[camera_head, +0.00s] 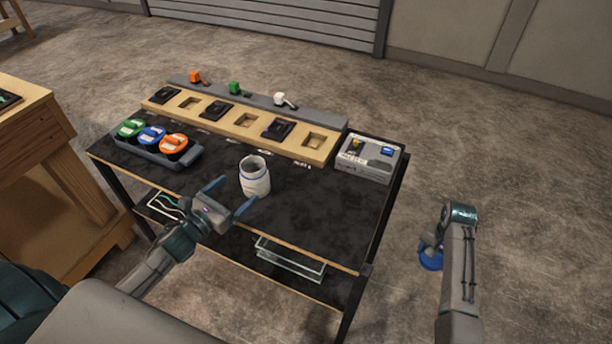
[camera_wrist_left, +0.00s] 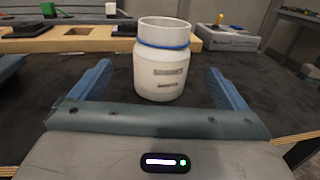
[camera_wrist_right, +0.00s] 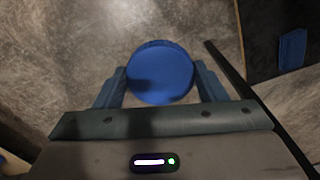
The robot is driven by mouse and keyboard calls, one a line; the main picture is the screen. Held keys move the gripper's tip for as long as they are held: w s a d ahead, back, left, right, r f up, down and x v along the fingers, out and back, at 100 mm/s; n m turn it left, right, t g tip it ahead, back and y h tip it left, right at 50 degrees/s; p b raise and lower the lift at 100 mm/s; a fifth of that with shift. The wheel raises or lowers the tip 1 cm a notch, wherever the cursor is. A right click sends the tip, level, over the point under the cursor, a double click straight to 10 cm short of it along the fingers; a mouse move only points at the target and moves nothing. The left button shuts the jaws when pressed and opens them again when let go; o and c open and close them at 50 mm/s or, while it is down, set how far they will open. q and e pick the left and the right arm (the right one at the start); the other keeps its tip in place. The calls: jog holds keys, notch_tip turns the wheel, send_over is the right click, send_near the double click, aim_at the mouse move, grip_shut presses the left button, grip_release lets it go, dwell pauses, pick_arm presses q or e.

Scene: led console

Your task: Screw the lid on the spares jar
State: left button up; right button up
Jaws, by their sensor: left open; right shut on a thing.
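The spares jar (camera_head: 254,177) is white with a blue ring below its open mouth. It stands upright on the dark table near the front edge, with no lid on it. My left gripper (camera_head: 228,199) is open in front of the jar. In the left wrist view the jar (camera_wrist_left: 162,75) stands just ahead, centred between the spread fingers (camera_wrist_left: 162,100). My right gripper (camera_head: 431,252) is off the table's right side, shut on a round blue lid (camera_head: 430,261). The right wrist view shows the lid (camera_wrist_right: 161,72) between the fingers.
A tray (camera_head: 160,157) with green, blue and orange lidded pots stands to the left. A wooden block with sockets (camera_head: 236,127) and a grey rail with coloured pieces lie behind. A grey control box (camera_head: 368,159) is at the right. The table front right is clear.

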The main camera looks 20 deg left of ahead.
aim_at(244, 183)
pick_arm(q)
jog(key=shift+w+d+r+p, duration=0.15)
jog(key=shift+w+p, duration=0.3)
jog(key=shift+w, duration=0.1)
jog(key=shift+w+d+r+p, duration=0.15)
jog(key=shift+w+p, duration=0.3)
jog(key=shift+w, duration=0.05)
pick_arm(e)
jog(key=shift+r, duration=0.95)
pick_arm(q)
jog(key=shift+w+d+f, duration=0.15)
jog(key=shift+w+f, duration=0.1)
jog(key=shift+w, duration=0.2)
pick_arm(e)
jog(key=shift+r, duration=0.2)
